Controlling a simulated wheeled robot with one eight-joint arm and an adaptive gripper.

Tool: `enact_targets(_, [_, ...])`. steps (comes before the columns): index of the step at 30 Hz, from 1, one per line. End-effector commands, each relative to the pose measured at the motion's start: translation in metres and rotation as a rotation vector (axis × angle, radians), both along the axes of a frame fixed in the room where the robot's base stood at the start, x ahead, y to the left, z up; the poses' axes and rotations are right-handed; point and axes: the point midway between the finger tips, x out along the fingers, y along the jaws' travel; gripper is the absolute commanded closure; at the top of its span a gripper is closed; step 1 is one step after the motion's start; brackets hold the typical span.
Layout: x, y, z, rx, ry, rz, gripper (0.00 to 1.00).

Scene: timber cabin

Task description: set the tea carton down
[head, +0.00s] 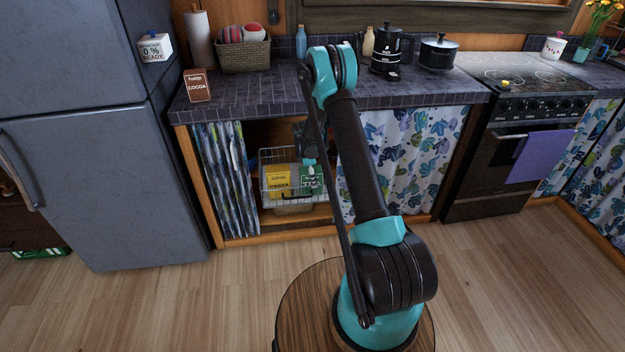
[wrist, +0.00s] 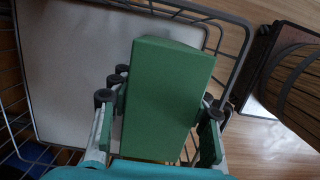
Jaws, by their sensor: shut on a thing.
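The tea carton is green; in the head view the green carton (head: 313,180) is at the right side of a wire basket (head: 264,192) in the open cabinet. In the wrist view the carton (wrist: 168,85) stands out between my gripper's (wrist: 158,105) two fingers, which are shut on its sides. My gripper (head: 308,160) is partly hidden by my arm in the head view. The basket's wire rim (wrist: 190,14) runs around and beside the carton. I cannot tell whether the carton's underside touches the basket floor.
A yellow pasta box (head: 278,183) stands in the basket, left of the carton. A pale flat surface (wrist: 75,80) fills the left of the wrist view. The countertop (head: 265,92) lies above, and curtains (head: 222,170) hang at the opening's sides.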

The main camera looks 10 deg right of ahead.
Motion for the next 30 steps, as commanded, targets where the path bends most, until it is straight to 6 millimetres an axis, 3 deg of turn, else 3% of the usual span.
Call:
enact_targets(11, [0.0,0.0,-0.006,0.0,0.0,0.0,0.85])
enact_targets(12, [0.0,0.0,-0.006,0.0,0.0,0.0,0.51])
enact_targets(17, [0.0,0.0,-0.006,0.0,0.0,0.0,0.33])
enact_targets(26, [0.0,0.0,-0.005,0.0,0.0,0.0,0.33])
enact_targets(30, [0.0,0.002,0.007,0.0,0.0,0.0,0.33])
